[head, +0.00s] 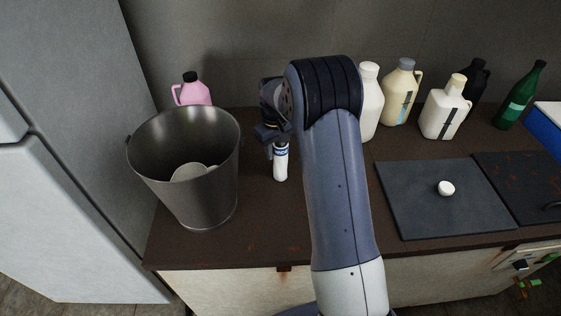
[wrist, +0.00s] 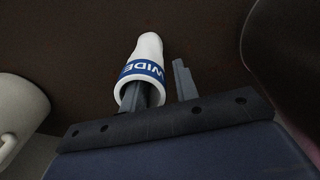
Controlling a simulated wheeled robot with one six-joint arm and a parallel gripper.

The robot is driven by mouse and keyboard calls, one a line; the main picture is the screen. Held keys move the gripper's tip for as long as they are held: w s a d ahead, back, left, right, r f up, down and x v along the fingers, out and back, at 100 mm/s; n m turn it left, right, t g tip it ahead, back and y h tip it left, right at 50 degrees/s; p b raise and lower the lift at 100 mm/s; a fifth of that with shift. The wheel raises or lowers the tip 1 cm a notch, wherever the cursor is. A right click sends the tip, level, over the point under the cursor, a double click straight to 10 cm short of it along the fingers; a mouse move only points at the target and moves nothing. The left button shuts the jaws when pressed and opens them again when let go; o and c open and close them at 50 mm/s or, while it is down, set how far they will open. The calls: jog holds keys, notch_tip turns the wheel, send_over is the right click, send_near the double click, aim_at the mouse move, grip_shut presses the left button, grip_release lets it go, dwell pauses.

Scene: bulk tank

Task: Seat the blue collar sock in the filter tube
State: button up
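The sock (head: 281,167) is white with a blue collar band at its upper end, below my gripper (head: 272,145) in the head view. In the wrist view the sock (wrist: 149,48) has lettering on its blue band, and its open end faces my gripper (wrist: 162,88). One finger reaches into the opening and the other is outside to the right, with a narrow gap to the sock's wall. I cannot tell whether the sock's lower end touches the counter. I cannot make out a filter tube; my arm hides part of the counter.
A steel bucket (head: 184,205) with a pale round thing inside stands left of the sock. A pink jug (head: 192,92) is behind it. Several bottles, including a green one (head: 520,98), line the wall at right. A dark panel with a white knob (head: 446,188) lies at front right.

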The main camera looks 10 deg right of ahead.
jog(key=shift+f, duration=1.15)
grip_shut()
